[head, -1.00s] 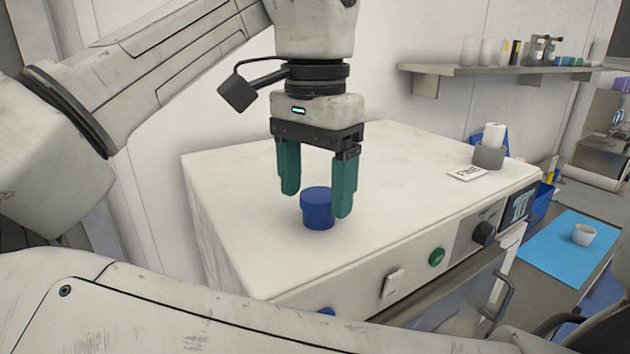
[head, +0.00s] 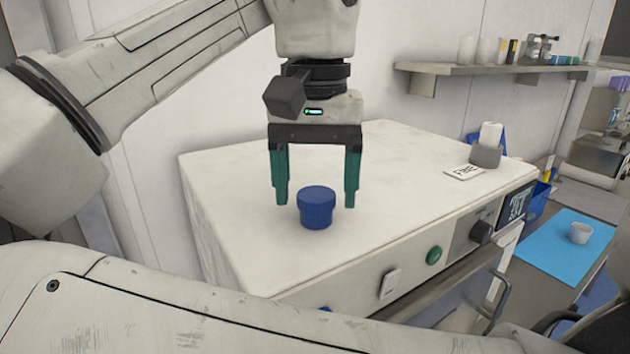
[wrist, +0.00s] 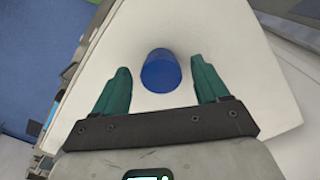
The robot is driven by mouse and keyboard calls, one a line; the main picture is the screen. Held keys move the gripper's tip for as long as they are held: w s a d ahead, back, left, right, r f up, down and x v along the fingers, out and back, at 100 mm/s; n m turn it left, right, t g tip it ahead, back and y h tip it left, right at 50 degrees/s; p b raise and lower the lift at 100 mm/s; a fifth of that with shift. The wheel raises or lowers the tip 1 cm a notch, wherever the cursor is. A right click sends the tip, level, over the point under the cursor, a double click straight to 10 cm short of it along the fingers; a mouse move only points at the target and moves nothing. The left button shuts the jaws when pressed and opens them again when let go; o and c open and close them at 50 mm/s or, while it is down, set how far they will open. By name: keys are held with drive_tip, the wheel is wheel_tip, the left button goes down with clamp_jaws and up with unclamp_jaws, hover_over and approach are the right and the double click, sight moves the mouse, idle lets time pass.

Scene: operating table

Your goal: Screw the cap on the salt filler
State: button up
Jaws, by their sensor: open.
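A blue round cap (head: 317,205) sits upright on the white top of the machine; the wider upper part overhangs a narrower lower part. I cannot tell whether this is the cap alone or the cap on a filler. My gripper (head: 316,202) points down with its green fingers apart and empty. In the wrist view the blue cap (wrist: 161,71) lies between and slightly beyond the two open fingertips of my gripper (wrist: 163,80), with gaps on both sides. No contact shows.
The machine top (head: 400,165) is clear around the cap. A grey holder (head: 486,156) with a white roll and a small label card (head: 464,172) stand at its far right corner. A wall shelf (head: 440,69) is behind.

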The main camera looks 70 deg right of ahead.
drive_tip(key=n, duration=0.6)
drive_tip(key=shift+s+d+n, duration=0.15)
drive_tip(key=shift+n, duration=0.25)
drive_tip(key=c, duration=1.1)
drive_tip(key=shift+m, duration=1.7)
drive_tip(key=m, duration=0.3)
drive_tip(key=shift+w+m, duration=0.2)
drive_tip(key=shift+m, duration=0.1)
